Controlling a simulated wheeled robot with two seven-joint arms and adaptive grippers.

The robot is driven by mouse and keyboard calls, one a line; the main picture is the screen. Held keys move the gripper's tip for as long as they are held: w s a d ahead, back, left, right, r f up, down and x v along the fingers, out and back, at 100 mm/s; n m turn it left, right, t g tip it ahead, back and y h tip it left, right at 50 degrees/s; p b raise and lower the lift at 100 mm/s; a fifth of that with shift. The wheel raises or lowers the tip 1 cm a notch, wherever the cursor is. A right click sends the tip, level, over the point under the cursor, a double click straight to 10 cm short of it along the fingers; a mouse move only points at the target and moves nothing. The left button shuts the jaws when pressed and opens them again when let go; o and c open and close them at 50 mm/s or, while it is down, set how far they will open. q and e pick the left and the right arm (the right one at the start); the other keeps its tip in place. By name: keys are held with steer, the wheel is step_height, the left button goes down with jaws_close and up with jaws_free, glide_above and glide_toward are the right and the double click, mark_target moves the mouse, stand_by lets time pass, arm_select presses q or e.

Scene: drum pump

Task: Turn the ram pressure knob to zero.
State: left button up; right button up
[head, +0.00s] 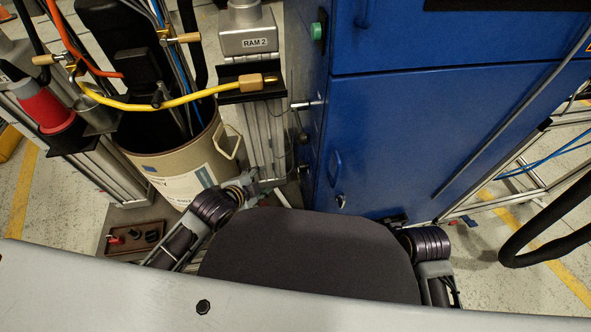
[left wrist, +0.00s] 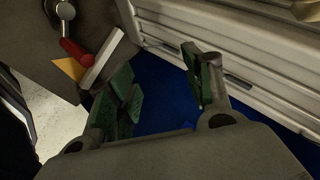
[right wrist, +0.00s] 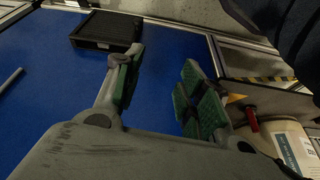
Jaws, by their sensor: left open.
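A brown control box (head: 135,238) with a red lever and black knobs sits low at the left, beside the drum. I cannot tell which knob is the ram pressure knob. My left gripper (head: 266,187) is between the drum and the blue cabinet, right of the box and apart from it. Its green-padded fingers are spread and empty in the left wrist view (left wrist: 158,85). A red lever (left wrist: 75,48) on a grey-brown panel shows there at upper left. My right gripper is open and empty in the right wrist view (right wrist: 160,85); its fingers are hidden in the head view.
The beige drum (head: 185,165) with hoses stands at left. A yellow hose (head: 150,106) crosses above it. The RAM 2 box (head: 247,40) sits on a post. The blue cabinet (head: 420,130) fills the middle and right. A black hose (head: 545,235) hangs at far right.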

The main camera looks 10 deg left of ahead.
arm_select(q)
steer(key=w+d+r+m+t+h, duration=0.15)
steer(key=m+h, duration=0.25)
steer(key=m, duration=0.6)
steer(key=d+r+m+h, duration=0.25)
steer(key=m+h, duration=0.25)
steer(key=m, duration=0.4)
steer(key=s+a+r+m+g+h, duration=0.2)
steer(key=s+a+m+g+h, duration=0.2)
steer(key=m, duration=1)
steer(key=shift+s+a+h, duration=0.4)
steer(key=shift+s+a, duration=0.1)
steer(key=shift+a, duration=0.45)
arm_select(e)
steer(key=a+f+t+y, duration=0.1)
steer(key=a+f+y, duration=0.1)
steer(key=a+f, duration=0.3)
steer(key=shift+s+a, duration=0.2)
steer(key=shift+a, duration=0.15)
arm_select(q)
steer(key=shift+w+d, duration=0.1)
steer(key=shift+d, duration=0.1)
arm_select(e)
steer(key=shift+f, duration=0.2)
